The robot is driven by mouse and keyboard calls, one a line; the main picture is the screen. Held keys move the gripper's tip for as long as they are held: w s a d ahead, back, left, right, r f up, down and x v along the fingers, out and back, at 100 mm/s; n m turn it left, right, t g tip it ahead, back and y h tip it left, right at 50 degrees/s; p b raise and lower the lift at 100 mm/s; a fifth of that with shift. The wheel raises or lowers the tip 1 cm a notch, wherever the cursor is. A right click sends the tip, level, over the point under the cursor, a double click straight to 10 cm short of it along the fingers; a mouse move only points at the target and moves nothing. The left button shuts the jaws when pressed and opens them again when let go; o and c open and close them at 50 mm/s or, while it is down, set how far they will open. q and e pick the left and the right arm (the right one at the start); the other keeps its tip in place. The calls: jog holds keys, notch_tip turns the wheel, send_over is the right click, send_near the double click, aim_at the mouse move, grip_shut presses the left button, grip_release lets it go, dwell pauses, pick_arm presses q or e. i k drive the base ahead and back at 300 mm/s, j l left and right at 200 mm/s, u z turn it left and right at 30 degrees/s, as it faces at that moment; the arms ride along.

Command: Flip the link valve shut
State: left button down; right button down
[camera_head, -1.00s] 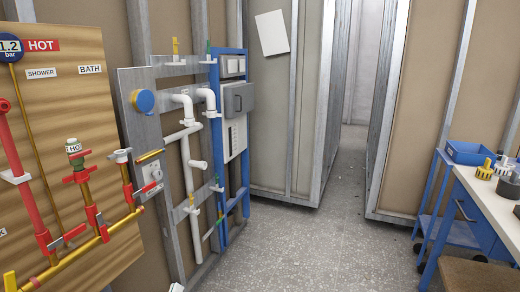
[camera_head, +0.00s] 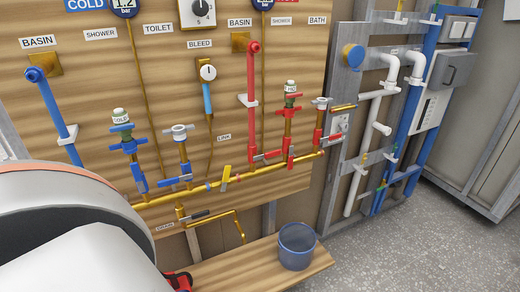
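The link valve (camera_head: 226,178) has a yellow lever and sits on the brass pipe that joins the blue cold side to the red hot side. Its lever stands nearly upright, crossing the line of the pipe. A small LINK label (camera_head: 224,137) is on the board above it. A large white arm part of mine fills the lower left. Neither gripper can be made out, and nothing of mine touches the valve.
A drain valve (camera_head: 195,215) with a dark lever is below the link valve. A small red and black object (camera_head: 179,281) shows at the bottom edge. Floor is clear at right.

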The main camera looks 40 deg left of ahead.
aim_at(228, 169)
jog(key=i+u, duration=0.15)
jog(key=u, duration=0.95)
